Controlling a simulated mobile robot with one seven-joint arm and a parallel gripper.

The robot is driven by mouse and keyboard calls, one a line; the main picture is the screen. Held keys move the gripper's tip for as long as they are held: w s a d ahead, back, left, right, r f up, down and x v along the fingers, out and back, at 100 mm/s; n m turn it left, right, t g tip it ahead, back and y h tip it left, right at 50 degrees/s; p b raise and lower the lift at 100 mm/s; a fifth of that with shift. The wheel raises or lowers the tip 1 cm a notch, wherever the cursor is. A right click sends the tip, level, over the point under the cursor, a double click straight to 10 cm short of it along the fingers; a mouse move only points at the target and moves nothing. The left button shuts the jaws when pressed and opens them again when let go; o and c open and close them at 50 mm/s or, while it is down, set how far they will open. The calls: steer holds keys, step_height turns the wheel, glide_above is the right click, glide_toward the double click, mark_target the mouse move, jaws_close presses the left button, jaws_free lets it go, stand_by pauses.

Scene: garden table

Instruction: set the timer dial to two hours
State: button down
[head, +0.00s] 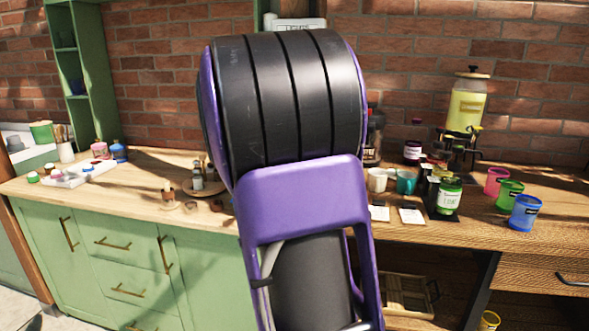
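My own purple and black arm fills the middle of the head view and hides the wall and counter behind it. My gripper is not in view. No timer dial can be made out. A pale box (297,24) on the brick wall shows just above my arm, mostly hidden. I cannot tell whether it carries the dial.
The wooden counter (130,185) holds bottles and a tray at left. At right stand mugs (405,182), jars (449,196), a yellow drink dispenser (466,105), and pink, green and blue cups (525,213). Green shelves (100,75) stand at left.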

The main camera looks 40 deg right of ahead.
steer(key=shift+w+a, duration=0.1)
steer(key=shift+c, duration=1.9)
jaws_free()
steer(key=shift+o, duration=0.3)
